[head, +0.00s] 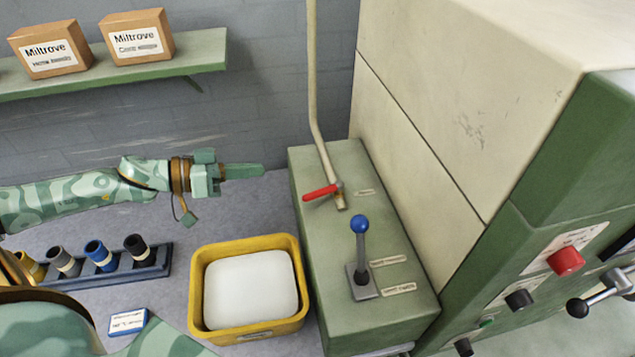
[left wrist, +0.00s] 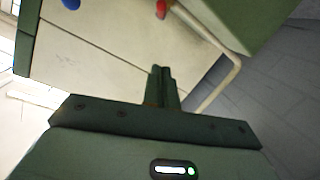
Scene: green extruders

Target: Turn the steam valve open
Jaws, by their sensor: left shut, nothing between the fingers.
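The steam valve is a red lever handle (head: 320,192) at the foot of a cream pipe (head: 314,95), on top of a green housing (head: 310,235). The handle also shows at the top of the left wrist view (left wrist: 161,9), with the pipe (left wrist: 228,75) to its right. My left gripper (head: 262,170) is shut and empty, to the left of the handle and apart from it, pointing right. Its closed fingers also show in the left wrist view (left wrist: 161,72). My right gripper is not in view.
A blue-knobbed lever (head: 360,225) stands on the same housing. A yellow bin (head: 197,300) with white contents sits left of it, by a rack (head: 155,272) of rollers. A shelf (head: 205,62) with two boxes is behind. A large machine (head: 430,110) fills the right.

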